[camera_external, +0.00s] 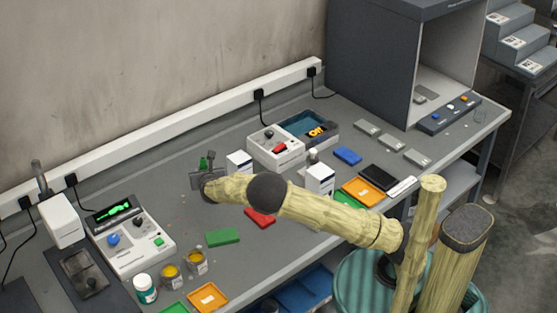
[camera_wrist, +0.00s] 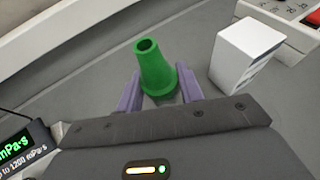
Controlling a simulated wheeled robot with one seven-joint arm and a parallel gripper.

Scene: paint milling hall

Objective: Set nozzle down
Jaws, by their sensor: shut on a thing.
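The green nozzle (camera_wrist: 153,68) is a tapered tube with an open hollow end, standing between the two purple fingers of my gripper (camera_wrist: 158,88) in the wrist view. My gripper is shut on it around its wider lower part. In the external view only a small green bit of the nozzle (camera_external: 203,162) shows above my gripper (camera_external: 205,173), over the back part of the grey bench (camera_external: 190,212). The nozzle's lower end is hidden, and I cannot tell whether it touches the bench.
A white box (camera_wrist: 243,52) stands close to the right of the nozzle. A white instrument with a green display (camera_external: 132,238) is at the left, with paint jars (camera_external: 171,277) in front. A green block (camera_external: 222,237) and a red block (camera_external: 260,217) lie nearer the front edge.

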